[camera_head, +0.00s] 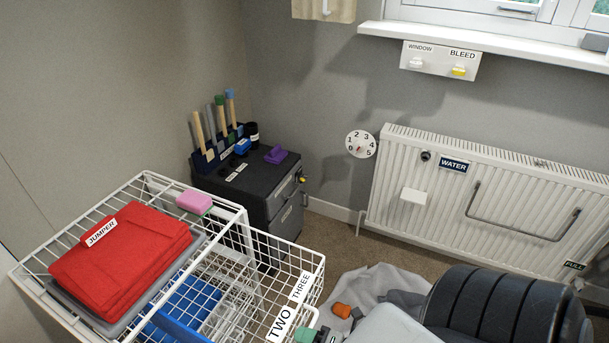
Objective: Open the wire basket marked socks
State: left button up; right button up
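A white wire basket unit (148,178) stands at the lower left. A basket front sticks out at its right side, with labels reading TWO (283,320) and THREE (302,287). I see no label reading socks. Blue items (190,308) lie inside, seen through the wires. A red folded jumper (125,255) with a JUMPER label lies on top. My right gripper (323,322) is at the bottom centre, just right of the TWO label. Its green and orange fingertips are apart with nothing seen between them. Contact with the basket cannot be told. My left gripper is out of view.
A pink and green sponge (194,202) lies on the unit's top. Behind it stands a dark drawer cabinet (262,190) with a tool rack (215,155). A white radiator (480,205) is on the right wall. Grey cloth (375,283) lies on the carpet.

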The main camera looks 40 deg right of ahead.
jog(key=shift+o, duration=0.7)
jog(key=v, duration=1.1)
